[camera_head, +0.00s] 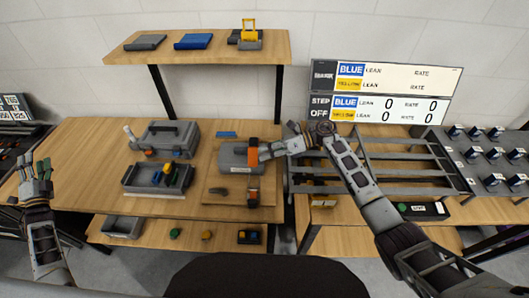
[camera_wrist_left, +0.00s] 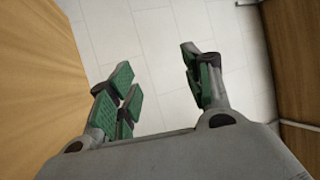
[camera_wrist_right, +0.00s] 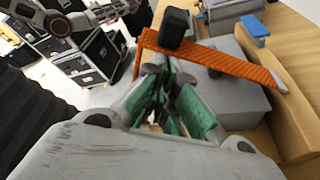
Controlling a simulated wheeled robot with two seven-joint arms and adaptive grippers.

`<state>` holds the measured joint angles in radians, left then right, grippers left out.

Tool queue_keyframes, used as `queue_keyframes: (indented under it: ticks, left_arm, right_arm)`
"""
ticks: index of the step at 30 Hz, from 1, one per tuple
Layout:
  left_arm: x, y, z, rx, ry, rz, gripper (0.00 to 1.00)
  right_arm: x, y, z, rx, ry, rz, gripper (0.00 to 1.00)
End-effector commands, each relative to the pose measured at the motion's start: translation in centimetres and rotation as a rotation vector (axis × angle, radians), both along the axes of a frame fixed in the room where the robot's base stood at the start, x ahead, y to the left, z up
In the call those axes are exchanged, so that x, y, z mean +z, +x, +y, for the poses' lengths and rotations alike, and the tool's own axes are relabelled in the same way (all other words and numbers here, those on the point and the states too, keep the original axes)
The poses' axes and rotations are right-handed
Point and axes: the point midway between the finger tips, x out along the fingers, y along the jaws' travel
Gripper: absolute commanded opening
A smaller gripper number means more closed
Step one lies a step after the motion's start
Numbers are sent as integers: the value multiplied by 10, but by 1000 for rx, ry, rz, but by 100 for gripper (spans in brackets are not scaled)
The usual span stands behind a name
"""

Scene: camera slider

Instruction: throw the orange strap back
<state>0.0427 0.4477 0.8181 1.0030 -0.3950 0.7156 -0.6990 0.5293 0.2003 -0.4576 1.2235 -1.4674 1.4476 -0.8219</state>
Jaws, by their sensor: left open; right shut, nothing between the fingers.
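The orange strap (camera_wrist_right: 222,61) shows in the right wrist view as a flat band running across the top of a grey box (camera_wrist_right: 228,105), with a black block (camera_wrist_right: 174,27) at its left part. In the head view the strap (camera_head: 253,152) is a small orange patch at the right side of the grey box (camera_head: 233,156). My right gripper (camera_head: 266,153) is shut and empty, its fingertips close by the strap; I cannot tell whether they touch it. My left gripper (camera_head: 36,168) is open and empty at the far left; its green pads (camera_wrist_left: 160,85) are apart over the floor.
A metal rack (camera_head: 390,165) is on the right. Bare table lies at the left (camera_head: 85,165).

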Motion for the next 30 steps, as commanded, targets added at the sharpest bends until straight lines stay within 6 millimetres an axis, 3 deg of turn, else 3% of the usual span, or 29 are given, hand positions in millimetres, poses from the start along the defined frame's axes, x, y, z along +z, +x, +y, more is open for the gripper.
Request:
queue_keyframes:
  ticks: [6, 15, 22, 30]
  left_arm:
    - [-36, -71, 35, 55, -147, -102, 50]
    - [-93, -134, 42, 90, -312, -174, 50]
    - [-151, -153, 26, 99, -456, -157, 50]
    - [-219, -145, -11, 94, -615, -63, 50]
  right_arm:
    - [0, 0, 0, 0, 0, 0, 0]
    - [0, 0, 0, 0, 0, 0, 0]
    - [0, 0, 0, 0, 0, 0, 0]
    - [0, 0, 0, 0, 0, 0, 0]
